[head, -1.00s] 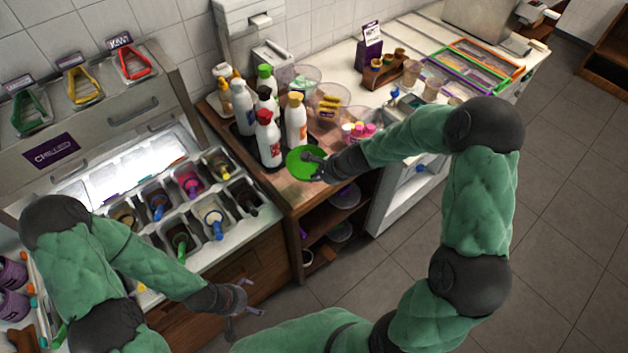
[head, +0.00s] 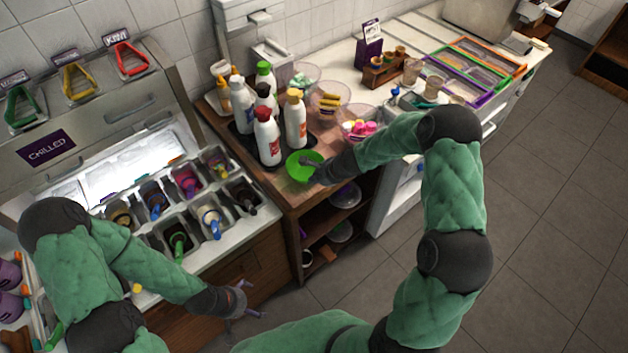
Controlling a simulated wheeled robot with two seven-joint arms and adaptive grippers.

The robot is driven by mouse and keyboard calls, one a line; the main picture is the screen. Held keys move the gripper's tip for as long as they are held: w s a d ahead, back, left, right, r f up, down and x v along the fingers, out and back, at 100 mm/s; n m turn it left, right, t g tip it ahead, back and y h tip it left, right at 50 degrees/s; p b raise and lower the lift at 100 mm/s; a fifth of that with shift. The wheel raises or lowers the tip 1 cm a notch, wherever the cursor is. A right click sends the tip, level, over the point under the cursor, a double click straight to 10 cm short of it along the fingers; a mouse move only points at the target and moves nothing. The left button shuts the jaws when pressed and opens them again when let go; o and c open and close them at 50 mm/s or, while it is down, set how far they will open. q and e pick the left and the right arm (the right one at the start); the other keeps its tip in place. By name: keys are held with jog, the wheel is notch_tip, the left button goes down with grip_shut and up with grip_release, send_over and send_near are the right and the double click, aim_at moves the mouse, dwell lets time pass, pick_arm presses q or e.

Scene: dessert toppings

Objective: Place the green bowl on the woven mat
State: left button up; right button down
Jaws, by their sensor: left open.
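I cannot tell whether the bowl touches the counter. The woven mat is not clearly recognisable; a brownish checked surface (head: 342,153) shows right of the bowl, partly behind my right arm. My left gripper (head: 247,299) is open and empty, low in front of the drawer cabinet.
Several squeeze bottles (head: 266,138) stand on a dark tray close behind the bowl. Clear bowls with toppings (head: 330,103) and pink items (head: 360,129) stand further right. The topping bins (head: 180,240) are at left. Open shelves are below the counter.

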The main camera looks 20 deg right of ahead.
jog(key=shift+f, duration=0.15)
jog(key=c, duration=1.4)
grip_release()
jog(key=shift+c, duration=0.2)
jog(key=shift+r, duration=0.3)
jog(key=p+v, duration=0.3)
jog(key=v, duration=0.7)
jog(key=s+a+f+n+g, duration=0.2)
jog(key=s+a+f+n, duration=0.5)
jog(key=s, duration=0.5)
jog(key=s+a+f+n+g, duration=0.3)
jog(key=s+a+f+n, duration=0.5)
jog(key=s+f, duration=0.2)
jog(key=shift+s+f, duration=0.2)
jog(key=shift+s, duration=1)
